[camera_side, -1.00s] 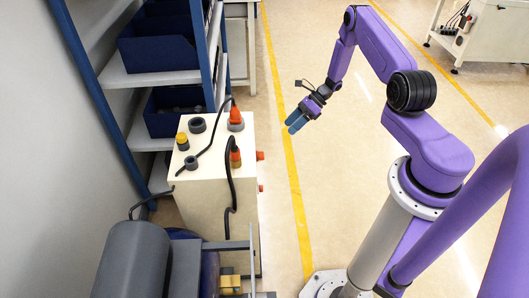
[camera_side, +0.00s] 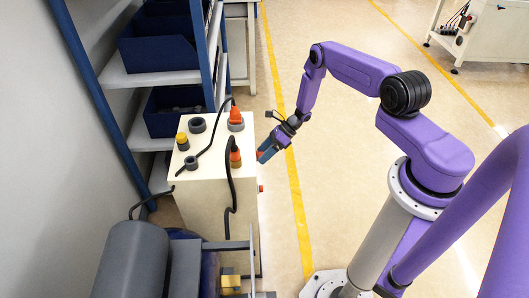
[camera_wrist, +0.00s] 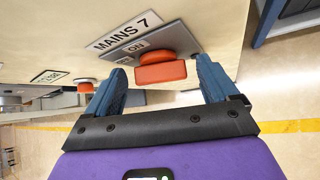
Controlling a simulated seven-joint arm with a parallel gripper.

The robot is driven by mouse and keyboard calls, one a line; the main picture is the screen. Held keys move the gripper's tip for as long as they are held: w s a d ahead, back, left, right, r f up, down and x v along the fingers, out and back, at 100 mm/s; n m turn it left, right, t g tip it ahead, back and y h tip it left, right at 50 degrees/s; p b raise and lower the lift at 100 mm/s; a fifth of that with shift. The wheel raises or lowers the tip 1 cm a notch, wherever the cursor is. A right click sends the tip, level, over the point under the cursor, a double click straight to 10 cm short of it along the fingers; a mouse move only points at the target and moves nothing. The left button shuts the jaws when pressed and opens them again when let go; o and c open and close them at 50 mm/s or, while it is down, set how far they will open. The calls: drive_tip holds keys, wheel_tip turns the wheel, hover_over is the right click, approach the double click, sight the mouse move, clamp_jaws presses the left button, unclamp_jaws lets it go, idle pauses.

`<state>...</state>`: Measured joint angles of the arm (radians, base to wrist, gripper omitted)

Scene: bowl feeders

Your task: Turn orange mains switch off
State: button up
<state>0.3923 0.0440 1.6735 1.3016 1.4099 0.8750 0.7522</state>
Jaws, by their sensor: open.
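The orange mains switch (camera_wrist: 160,69) is in the wrist view, a chunky knob on a grey plate (camera_wrist: 165,43) marked "MAINS 7" and "ON". The plate is on the side of the cream cabinet (camera_side: 208,203). My gripper (camera_wrist: 160,70) is open, with one blue finger on each side of the knob. The fingertips reach about level with the knob, and gaps show between it and both fingers. In the side view my gripper (camera_side: 264,155) is at the cabinet's right face and mostly hides the switch.
A second, smaller orange knob (camera_wrist: 85,86) with a label is on the same cabinet face, left of my left finger. Orange connectors (camera_side: 235,120) and black cables are on the cabinet top.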

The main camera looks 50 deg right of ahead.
drive_tip(key=c, duration=1.1)
drive_tip(key=shift+o, duration=0.2)
drive_tip(key=shift+a, duration=0.1)
drive_tip(key=shift+s+a+n+t+h, duration=0.15)
drive_tip(key=shift+n+t+h, duration=0.75)
drive_tip(key=shift+t+h, duration=0.35)
drive_tip(key=o, duration=1.1)
drive_tip(key=shift+c, duration=0.2)
